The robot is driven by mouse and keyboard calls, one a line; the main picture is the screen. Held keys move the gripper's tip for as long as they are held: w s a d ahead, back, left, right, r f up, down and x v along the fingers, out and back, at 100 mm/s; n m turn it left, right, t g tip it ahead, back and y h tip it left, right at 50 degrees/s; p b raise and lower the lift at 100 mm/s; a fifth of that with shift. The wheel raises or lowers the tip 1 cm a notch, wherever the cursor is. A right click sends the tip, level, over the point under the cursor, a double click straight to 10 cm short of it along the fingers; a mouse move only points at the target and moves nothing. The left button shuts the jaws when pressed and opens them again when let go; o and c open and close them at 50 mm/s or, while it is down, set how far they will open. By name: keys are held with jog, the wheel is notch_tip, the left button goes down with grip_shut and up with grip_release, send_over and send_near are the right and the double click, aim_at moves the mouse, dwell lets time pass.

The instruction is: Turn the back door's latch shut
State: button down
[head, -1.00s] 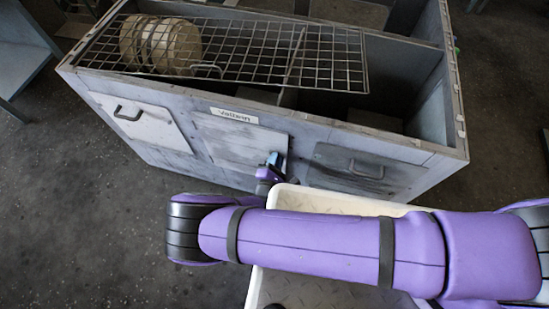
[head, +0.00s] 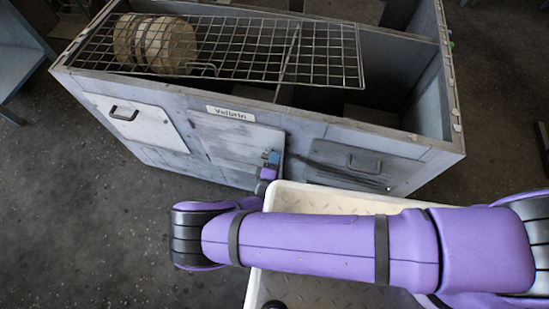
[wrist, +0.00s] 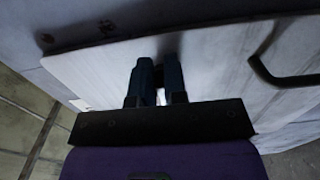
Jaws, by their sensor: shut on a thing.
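The middle door (head: 232,145) is a pale, scuffed panel in the front wall of the grey housing, below a label. My gripper (head: 272,158) is at this door's right edge. In the wrist view, my gripper's two dark blue fingers (wrist: 155,78) are close together against a pale panel (wrist: 105,68), with a narrow gap between them. They are shut on the latch, which the fingers almost wholly hide. I cannot tell the latch's angle. A dark bar handle (wrist: 280,68) shows on the right of the wrist view.
The grey housing (head: 395,140) is open on top, partly covered by a wire grid (head: 255,50) over a tan drum (head: 155,43). Side panels with handles flank the middle door: left (head: 138,122), right (head: 360,165). A white tray (head: 330,200) lies under my arm.

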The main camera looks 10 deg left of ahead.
jog(key=shift+w, duration=0.25)
jog(key=c, duration=1.2)
grip_release()
jog(key=shift+o, duration=0.2)
jog(key=shift+s, duration=0.1)
jog(key=s, duration=1)
jog(key=shift+s+a, duration=0.35)
jog(key=shift+a, duration=0.05)
